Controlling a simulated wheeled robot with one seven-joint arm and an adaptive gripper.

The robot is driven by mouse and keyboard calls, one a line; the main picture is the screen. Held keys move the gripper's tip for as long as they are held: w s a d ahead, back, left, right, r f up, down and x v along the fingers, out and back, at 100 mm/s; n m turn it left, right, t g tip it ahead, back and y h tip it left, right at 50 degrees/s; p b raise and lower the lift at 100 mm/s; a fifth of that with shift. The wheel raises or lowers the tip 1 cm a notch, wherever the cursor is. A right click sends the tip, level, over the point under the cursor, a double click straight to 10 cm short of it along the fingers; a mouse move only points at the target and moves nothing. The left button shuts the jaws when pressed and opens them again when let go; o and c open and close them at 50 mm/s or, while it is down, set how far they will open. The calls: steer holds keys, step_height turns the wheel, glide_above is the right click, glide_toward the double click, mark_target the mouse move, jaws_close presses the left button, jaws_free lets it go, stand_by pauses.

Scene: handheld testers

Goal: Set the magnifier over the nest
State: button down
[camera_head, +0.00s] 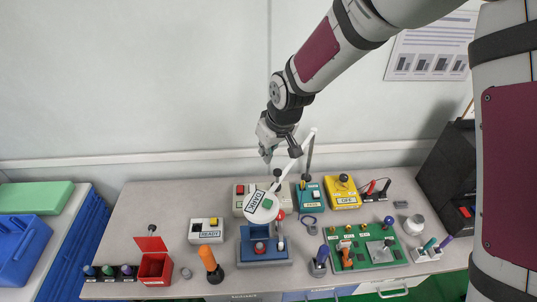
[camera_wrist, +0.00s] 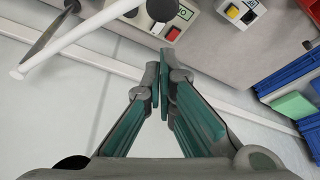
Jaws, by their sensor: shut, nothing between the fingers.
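The magnifier (camera_head: 266,213) has a round pale head with a "DARK" label and hangs on a white jointed arm (camera_head: 295,150). In the picture its head covers part of the space above a blue fixture (camera_head: 263,262) with a red-topped part in it, which looks like the nest. I cannot tell how exactly the head is lined up over it. My gripper (camera_head: 266,154) is above and behind the head, apart from it. In the wrist view my gripper (camera_wrist: 164,78) is shut and empty, with the white arm (camera_wrist: 80,35) to its upper left.
A "READY" box (camera_head: 206,231) and a red bin (camera_head: 154,268) stand to the left. A green circuit board (camera_head: 372,252), a teal box (camera_head: 310,197) and a yellow "OFF" box (camera_head: 343,194) stand to the right. The table's left back is clear.

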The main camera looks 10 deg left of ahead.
step_height(320, 180, up, 10)
steer(key=d+b, duration=0.1)
steer(key=s+d+r+m+t+h, duration=0.1)
steer(key=s+d+r+m, duration=0.15)
steer(key=d+r, duration=0.4)
steer(key=s+d+r+m+t+h, duration=0.1)
steer(key=s+d+r+m, duration=0.1)
steer(key=s+d, duration=0.8)
steer(key=s+d+r+m, duration=0.2)
steer(key=s+d+m, duration=0.2)
steer(key=s+d, duration=0.6)
steer(key=shift+s+d+r+t+h, duration=0.15)
steer(key=shift+r+t+h, duration=0.2)
steer(key=shift+t+h, duration=0.05)
